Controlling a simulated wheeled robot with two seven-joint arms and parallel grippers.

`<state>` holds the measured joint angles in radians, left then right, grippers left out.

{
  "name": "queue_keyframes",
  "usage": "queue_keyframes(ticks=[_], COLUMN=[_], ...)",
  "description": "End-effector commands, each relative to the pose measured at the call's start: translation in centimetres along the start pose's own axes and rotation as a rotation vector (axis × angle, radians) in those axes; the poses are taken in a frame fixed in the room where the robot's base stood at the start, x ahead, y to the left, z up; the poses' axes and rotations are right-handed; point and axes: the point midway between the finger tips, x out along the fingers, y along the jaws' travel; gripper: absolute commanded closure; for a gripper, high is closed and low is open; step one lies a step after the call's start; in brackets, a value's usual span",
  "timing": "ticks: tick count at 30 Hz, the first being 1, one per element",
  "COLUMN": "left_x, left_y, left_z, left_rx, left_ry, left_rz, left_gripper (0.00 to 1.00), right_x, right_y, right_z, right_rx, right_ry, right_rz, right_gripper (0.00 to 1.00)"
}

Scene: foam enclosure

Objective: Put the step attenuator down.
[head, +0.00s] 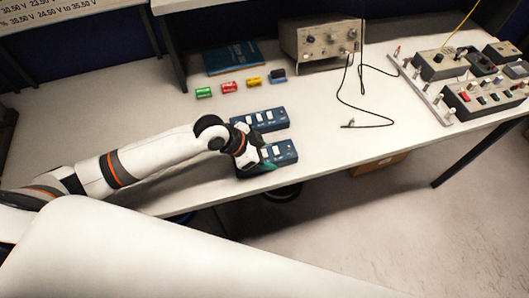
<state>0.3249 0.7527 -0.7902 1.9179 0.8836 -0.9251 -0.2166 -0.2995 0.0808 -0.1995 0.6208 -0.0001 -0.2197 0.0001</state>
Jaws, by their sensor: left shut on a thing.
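Two blue boxes with white switches, which look like step attenuators, show near the front edge of the white bench. The nearer step attenuator (282,151) is in my left gripper (255,158), which is shut on its left part. The gripper hides that end of the box. I cannot tell whether the box touches the bench top or is just above it. The farther blue box (261,118) lies just behind it, with a small gap between them. My right gripper is not in view.
Small green (204,92), red (229,87) and yellow (254,82) blocks lie before a blue book (232,57). A metal instrument (320,42) with a black cable (366,120) stands behind. A control panel (460,82) is at right. Bench top right of the boxes is clear.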

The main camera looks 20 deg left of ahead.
Motion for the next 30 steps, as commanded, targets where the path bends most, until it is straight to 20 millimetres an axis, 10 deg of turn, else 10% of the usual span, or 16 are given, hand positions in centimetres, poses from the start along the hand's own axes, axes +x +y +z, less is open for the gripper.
queue_keyframes(ticks=[5, 6, 10, 21, 30], left_x=[0.2, 0.2, 0.2, -0.4, -6.2], left_y=[0.0, 0.0, 0.0, 0.1, 0.1], left_z=[-0.1, -0.2, -0.2, 0.0, -0.2], left_rx=[0.0, 0.0, 0.0, -0.001, 0.004], left_ry=[-0.002, 0.001, 0.001, 0.001, 0.003], left_rz=[0.001, 0.0, -0.001, 0.001, 0.003], left_gripper=[0.81, 0.41, 0.22, 0.22, 0.22], right_x=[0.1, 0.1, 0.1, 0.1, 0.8], right_y=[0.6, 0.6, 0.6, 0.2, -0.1], right_z=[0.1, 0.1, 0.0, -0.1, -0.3], right_rx=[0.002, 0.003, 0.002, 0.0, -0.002], right_ry=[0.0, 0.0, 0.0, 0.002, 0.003], right_rz=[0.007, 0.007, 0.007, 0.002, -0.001], right_gripper=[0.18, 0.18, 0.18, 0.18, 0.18])
